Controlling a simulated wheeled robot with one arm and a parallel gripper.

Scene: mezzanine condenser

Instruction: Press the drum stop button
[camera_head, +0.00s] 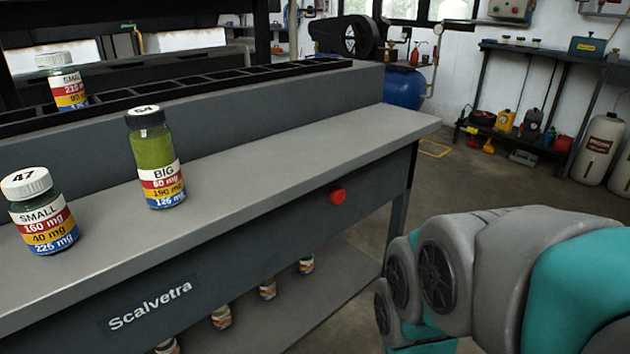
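A round red button (338,196) sticks out of the dark front panel of the grey bench, near its right end and below the top edge. No label on it can be read, so I cannot tell whether it is the drum stop button. My arm shows at the lower right, grey and teal, to the right of the bench end and apart from the button in the picture. My gripper is out of the frame.
The grey bench (330,145) bears a green BIG bottle (152,150) and a SMALL bottle (40,212). Several bottles stand on its lower shelf (330,290). Floor is open beyond the bench's right end. A blue tank (403,88) and a loaded rack (540,50) stand behind.

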